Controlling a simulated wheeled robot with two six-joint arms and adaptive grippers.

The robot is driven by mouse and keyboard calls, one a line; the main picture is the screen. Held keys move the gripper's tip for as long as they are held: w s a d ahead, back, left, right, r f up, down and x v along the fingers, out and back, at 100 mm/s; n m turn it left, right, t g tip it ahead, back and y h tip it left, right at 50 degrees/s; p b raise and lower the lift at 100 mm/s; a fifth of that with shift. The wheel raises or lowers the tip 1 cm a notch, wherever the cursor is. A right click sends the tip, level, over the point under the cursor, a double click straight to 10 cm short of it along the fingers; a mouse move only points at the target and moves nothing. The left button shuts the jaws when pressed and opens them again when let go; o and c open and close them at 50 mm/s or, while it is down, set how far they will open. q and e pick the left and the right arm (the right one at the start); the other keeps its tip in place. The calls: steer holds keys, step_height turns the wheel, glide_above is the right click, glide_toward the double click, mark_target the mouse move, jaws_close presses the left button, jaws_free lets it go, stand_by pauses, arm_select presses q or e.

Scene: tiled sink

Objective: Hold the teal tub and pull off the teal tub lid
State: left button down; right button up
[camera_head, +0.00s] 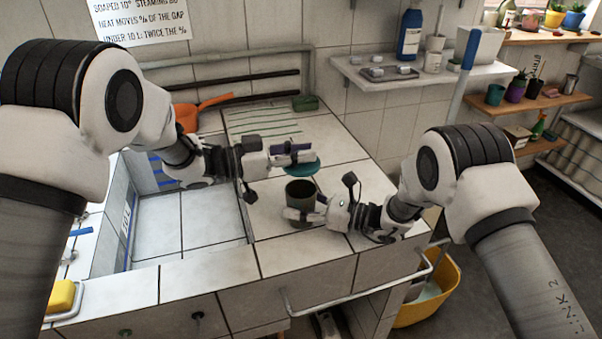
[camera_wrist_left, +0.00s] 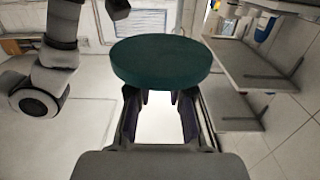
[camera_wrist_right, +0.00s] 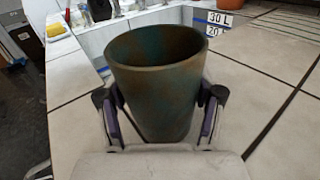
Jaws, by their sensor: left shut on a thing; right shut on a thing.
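The teal tub (camera_head: 300,191) stands on the tiled counter, a dark brownish-teal cup with its top open. My right gripper (camera_head: 306,214) is shut on its sides; in the right wrist view the tub (camera_wrist_right: 155,85) stands upright between both fingers, and its rim is uncovered. The teal tub lid (camera_head: 303,169) is a flat round disc above and apart from the tub. My left gripper (camera_head: 298,153) is shut on the lid; the left wrist view shows the lid (camera_wrist_left: 160,62) at the fingertips, hiding their ends.
A sink basin (camera_head: 185,225) lies left of the tub. An orange pan (camera_head: 188,115) is at the back left. A shelf with a blue bottle (camera_head: 409,35) hangs at the back right. A yellow bucket (camera_head: 430,290) stands below the counter.

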arm_select(q)
step_height(320, 180, up, 3)
steer(key=shift+r, duration=0.1)
arm_select(e)
steer(key=o, duration=1.3)
